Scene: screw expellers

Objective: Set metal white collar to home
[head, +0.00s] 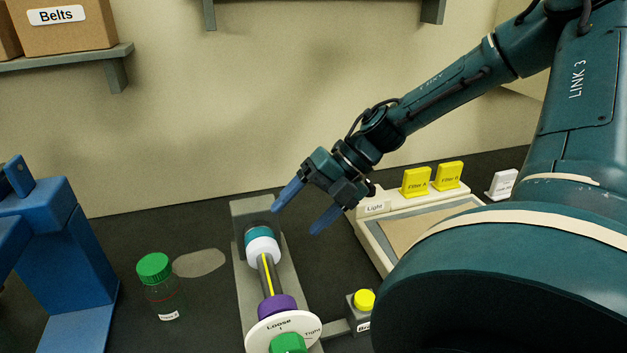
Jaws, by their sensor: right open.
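The white collar (263,248) sits around the shaft (266,277) of the screw expeller, near its far end. It is directly in front of a teal ring (258,233). A purple collar (277,307) is at the near end of the shaft, beside a white dial (267,334) marked Loose and Tight with a green knob (289,344). My right gripper (297,220) is open and empty. Its two blue fingers point down and left, to the right of the white collar and apart from it. My left gripper is not in view.
A green-capped jar (157,284) stands left of the expeller. A yellow button (364,299) is at its right. A light box (374,210) with yellow filter cards (416,182) stands behind. A blue machine (60,255) stands at the far left.

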